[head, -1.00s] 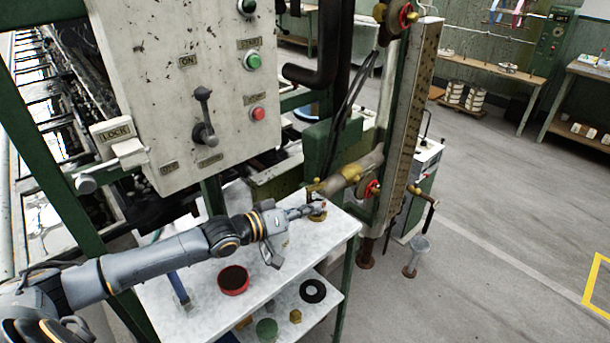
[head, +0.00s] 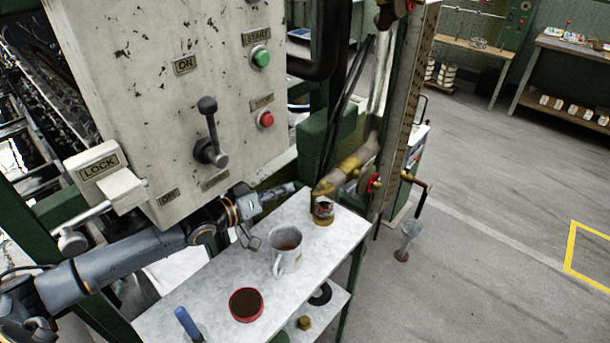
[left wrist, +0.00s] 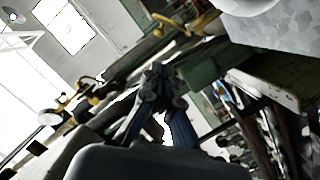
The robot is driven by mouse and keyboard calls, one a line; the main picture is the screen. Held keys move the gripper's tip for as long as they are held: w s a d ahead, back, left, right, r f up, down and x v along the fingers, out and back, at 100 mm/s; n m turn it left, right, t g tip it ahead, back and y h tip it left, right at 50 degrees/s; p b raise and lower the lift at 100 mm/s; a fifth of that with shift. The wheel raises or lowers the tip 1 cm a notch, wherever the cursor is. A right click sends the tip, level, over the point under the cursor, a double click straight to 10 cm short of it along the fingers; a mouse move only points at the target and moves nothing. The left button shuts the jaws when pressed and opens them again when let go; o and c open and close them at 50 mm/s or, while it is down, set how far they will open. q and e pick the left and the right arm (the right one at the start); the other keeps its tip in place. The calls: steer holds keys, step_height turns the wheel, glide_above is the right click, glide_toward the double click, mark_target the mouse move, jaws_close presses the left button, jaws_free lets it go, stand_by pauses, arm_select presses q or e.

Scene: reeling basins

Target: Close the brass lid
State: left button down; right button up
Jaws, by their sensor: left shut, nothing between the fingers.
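A small brass-coloured cup or fitting (head: 323,211) with a dark reddish top stands near the far right end of the grey-white tabletop (head: 335,240). I cannot make out clearly which part is its brass lid, or how far open it is. My left gripper (head: 292,189) is shut and empty, a little left of this fitting and apart from it, at the table's back edge. In the left wrist view the dark fingers (left wrist: 160,85) are together with nothing held. My right gripper is not in view.
A red tin with dark contents (head: 246,305) and a blue handle (head: 187,322) are nearer. A control box (head: 160,80) with levers rises behind. A yellow-brass pipe (head: 345,172) with a red valve wheel is close behind the fitting.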

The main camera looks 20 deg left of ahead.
arm_select(q)
steer(key=p+x, duration=0.1)
steer(key=x, duration=0.8)
steer(key=shift+s+d+p, duration=0.15)
steer(key=shift+d+p, duration=0.1)
steer(key=shift+p, duration=0.05)
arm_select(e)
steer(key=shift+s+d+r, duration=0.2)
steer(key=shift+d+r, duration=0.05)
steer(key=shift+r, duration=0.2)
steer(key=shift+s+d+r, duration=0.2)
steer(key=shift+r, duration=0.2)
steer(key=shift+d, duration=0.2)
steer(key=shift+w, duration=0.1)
